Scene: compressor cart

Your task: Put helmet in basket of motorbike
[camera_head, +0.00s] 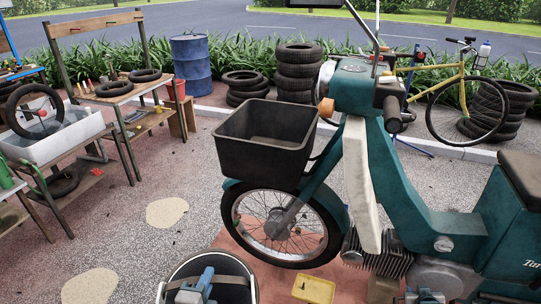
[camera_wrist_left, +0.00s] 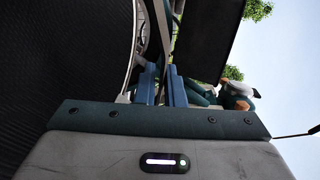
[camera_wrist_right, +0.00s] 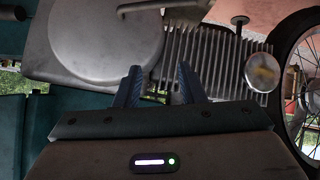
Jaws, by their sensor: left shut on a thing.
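The helmet (camera_head: 238,292) is at the bottom of the head view, with its dark inside and pale rim showing. My left gripper (camera_head: 195,290) is shut on the helmet's edge or strap; the exact grip is unclear. In the left wrist view, the blue fingers (camera_wrist_left: 160,86) are close together beside the helmet's dark ribbed inside (camera_wrist_left: 60,50). The teal motorbike (camera_head: 398,175) stands at right. Its black front basket (camera_head: 262,160) looks empty and is above and beyond the helmet. My right gripper (camera_head: 425,297) is open and empty, by the engine in the right wrist view (camera_wrist_right: 160,88).
The front wheel (camera_head: 280,228) is below the basket. A yellow tray (camera_head: 314,289) lies on the ground near the engine. Workbenches (camera_head: 115,97) are at left; a blue barrel (camera_head: 191,64) and stacked tyres (camera_head: 297,68) stand behind. Paved ground left of the wheel is clear.

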